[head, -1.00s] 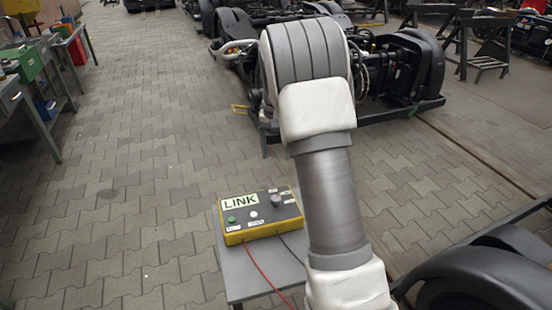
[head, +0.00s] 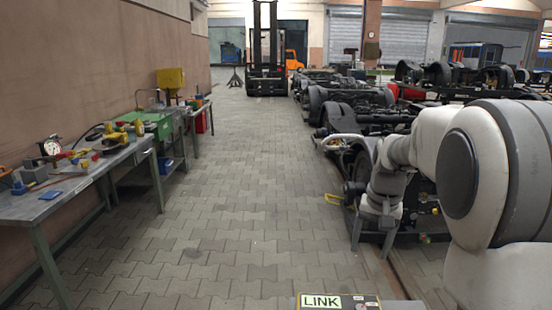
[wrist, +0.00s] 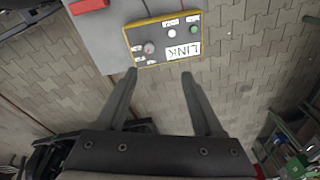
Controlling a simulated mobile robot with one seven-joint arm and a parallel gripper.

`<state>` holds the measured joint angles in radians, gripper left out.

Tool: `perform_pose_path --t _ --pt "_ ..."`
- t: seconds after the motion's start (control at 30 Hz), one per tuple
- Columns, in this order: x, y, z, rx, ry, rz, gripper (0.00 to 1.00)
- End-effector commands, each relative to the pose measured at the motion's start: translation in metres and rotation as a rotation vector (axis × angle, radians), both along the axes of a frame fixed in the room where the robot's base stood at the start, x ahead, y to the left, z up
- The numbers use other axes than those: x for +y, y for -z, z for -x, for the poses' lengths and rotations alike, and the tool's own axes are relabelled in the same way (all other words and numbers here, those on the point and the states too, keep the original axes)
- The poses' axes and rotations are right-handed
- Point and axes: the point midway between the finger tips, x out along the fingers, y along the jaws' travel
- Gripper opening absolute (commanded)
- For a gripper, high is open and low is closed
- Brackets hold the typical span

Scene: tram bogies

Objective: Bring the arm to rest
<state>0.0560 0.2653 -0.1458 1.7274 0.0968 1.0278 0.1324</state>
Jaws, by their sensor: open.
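My arm is bent at the right of the head view, with its big grey and white joint close to the camera. My gripper (head: 372,245) hangs down beyond it, in front of the bogies. In the wrist view my gripper (wrist: 160,74) has its two dark fingers spread, with nothing between them. A yellow-edged control box marked LINK (head: 325,301) shows at the bottom edge of the head view. The box also shows upside down in the wrist view (wrist: 165,40), beyond the fingertips and apart from them.
The box sits on a grey stand (wrist: 105,45), where a red item (wrist: 88,6) also shows. Workbenches (head: 85,185) with tools line the left wall. Bogies (head: 365,125) stand in a row at the right. A forklift (head: 266,60) is at the back. The paved aisle (head: 235,190) is clear.

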Motion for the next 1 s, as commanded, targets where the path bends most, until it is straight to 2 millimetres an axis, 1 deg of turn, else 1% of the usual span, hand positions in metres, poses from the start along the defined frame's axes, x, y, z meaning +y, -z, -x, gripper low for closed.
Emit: perform_pose_path --t 0.03,0.2,0.3,0.5,0.73,0.9,1.0 --pt "0.006 -0.013 0.013 -0.023 -0.018 0.0 0.69" --pt "0.023 -0.04 0.053 -0.083 -0.074 0.005 0.69" --pt "0.033 -0.053 0.077 -0.118 -0.11 0.013 0.69" --pt "0.049 -0.068 0.128 -0.189 -0.18 0.033 0.69" --pt "0.064 -0.071 0.185 -0.268 -0.26 0.071 0.69" --pt "0.071 -0.064 0.221 -0.32 -0.31 0.103 0.69" --pt "0.074 -0.058 0.238 -0.347 -0.336 0.123 0.69"
